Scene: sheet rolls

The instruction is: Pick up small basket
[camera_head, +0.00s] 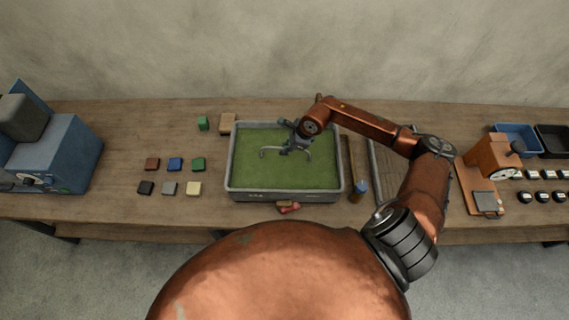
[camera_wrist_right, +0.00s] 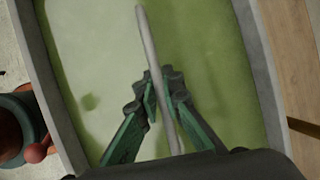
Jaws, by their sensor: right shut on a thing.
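A grey rectangular tub (camera_head: 285,196) with a green inside stands at the middle of the table. A thin pale bar with a bent end (camera_head: 268,150) shows over the green; I cannot tell whether it is the small basket's handle. My right gripper (camera_head: 290,148) reaches over the tub from the right and is shut on this bar. In the right wrist view, the bar (camera_wrist_right: 147,38) runs between the fingertips of the gripper (camera_wrist_right: 164,92), above the green surface. No separate small basket can be made out. My left gripper is not in view.
Several coloured blocks (camera_head: 175,164) lie left of the tub. A blue machine (camera_head: 62,150) stands at the far left. A wooden-handled tool (camera_head: 352,165) lies close to the tub's right. An orange-brown device (camera_head: 492,160) and blue bin (camera_head: 517,137) are at the right.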

